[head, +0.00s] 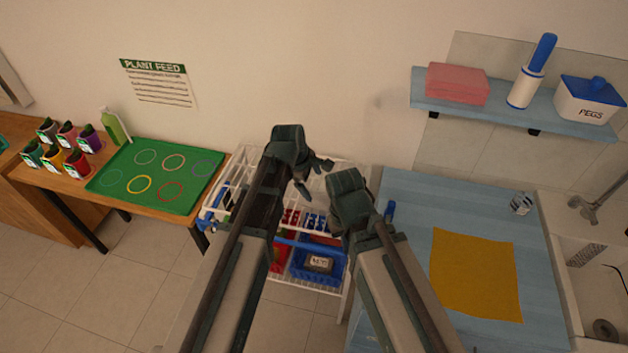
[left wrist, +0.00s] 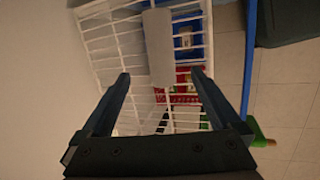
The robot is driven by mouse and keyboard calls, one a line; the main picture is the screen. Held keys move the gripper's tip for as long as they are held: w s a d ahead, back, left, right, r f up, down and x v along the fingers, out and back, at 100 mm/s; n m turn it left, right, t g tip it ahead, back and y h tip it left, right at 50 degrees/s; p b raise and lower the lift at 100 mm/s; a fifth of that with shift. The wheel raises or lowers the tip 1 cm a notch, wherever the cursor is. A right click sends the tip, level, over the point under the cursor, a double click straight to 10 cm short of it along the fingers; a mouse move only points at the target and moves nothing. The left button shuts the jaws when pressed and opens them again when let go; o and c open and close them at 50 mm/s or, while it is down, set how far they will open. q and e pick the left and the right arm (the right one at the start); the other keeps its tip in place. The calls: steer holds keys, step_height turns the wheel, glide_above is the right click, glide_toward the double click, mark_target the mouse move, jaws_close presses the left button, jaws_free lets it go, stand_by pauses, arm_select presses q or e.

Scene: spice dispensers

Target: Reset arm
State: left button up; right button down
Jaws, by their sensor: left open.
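My left gripper (head: 315,177) is the higher one in the head view, over the white wire rack. Its two fingers are spread, with nothing between them. In the left wrist view the left gripper (left wrist: 160,76) shows both fingers wide apart, with the wire rack (left wrist: 112,45) beyond them and a pale grey label or panel on it. My right gripper (head: 349,198) is to the right of the left one and a little lower, near the rack's right side. Its fingers are hidden behind its own body, so its opening does not show.
The wire rack (head: 240,165) holds red and blue bins. A green tray (head: 140,200) with coloured rings lies on the left table, beside several spice-coloured pots (head: 76,165) and a green bottle (head: 115,127). A blue table (head: 400,190) with a yellow cloth (head: 475,275) stands right, under a shelf (head: 430,98).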

stand_by(0.4)
arm_select(q)
steer(key=s+a+f+m+g+y, duration=0.1)
steer(key=s+a+m+g+y, duration=0.15)
steer(key=s+a+m, duration=1.1)
steer(key=s+d+f+m+b, duration=0.1)
steer(key=s+d+m, duration=0.1)
steer(key=d, duration=0.3)
steer(key=s+d+f+m+y+b, duration=0.1)
steer(key=s+d+f+m+b, duration=0.1)
steer(key=d, duration=0.4)
steer(key=shift+s+d+f+m, duration=0.2)
steer(key=shift+s+m, duration=0.25)
steer(key=shift+s, duration=0.55)
steer(key=shift+g, duration=0.25)
steer(key=shift+c, duration=0.3)
